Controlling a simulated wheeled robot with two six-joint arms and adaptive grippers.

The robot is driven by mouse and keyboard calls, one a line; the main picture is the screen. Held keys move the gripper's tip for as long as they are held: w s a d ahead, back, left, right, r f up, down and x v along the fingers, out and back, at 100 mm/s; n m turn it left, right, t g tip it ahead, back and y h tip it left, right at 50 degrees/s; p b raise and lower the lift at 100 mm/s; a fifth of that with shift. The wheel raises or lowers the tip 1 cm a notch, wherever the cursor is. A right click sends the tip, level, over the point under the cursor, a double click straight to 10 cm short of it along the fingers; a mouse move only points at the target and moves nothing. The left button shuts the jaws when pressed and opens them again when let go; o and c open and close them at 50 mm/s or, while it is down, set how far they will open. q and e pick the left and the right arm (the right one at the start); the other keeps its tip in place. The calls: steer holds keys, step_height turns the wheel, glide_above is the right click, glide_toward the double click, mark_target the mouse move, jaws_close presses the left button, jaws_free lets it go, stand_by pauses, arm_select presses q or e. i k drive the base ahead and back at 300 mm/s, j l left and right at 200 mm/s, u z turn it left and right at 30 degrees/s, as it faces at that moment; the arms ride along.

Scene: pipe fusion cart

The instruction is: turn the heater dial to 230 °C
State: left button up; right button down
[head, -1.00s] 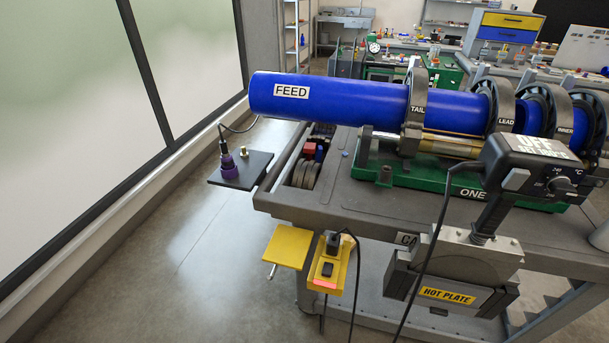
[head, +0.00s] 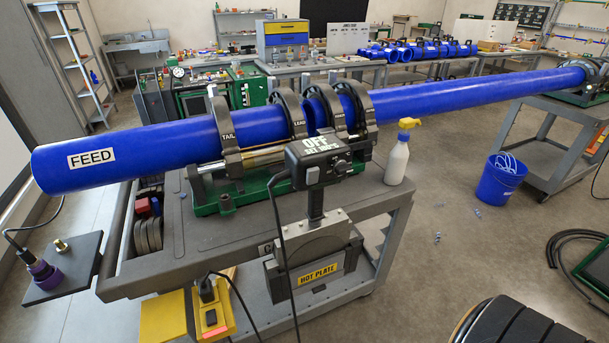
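The heater control box (head: 300,168) is black and sits on top of the hot plate heater (head: 310,262), which hangs at the front of the grey cart. A label above the box reads "OFF" with a "SET" line below; its number is too small to read surely. The heater dial (head: 342,167) is a small dark knob on the right of the box front; its pointer setting cannot be made out. Neither of my grippers is in view, and nothing touches the dial.
A blue pipe marked FEED (head: 130,150) runs through the clamps above the cart (head: 240,235). A black cable hangs left of the heater. A yellow-topped spray bottle (head: 397,160) stands at the cart's right end. A blue bucket (head: 500,182) stands on open floor.

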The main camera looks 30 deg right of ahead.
mark_target(341, 166)
steer(key=z, duration=1.1)
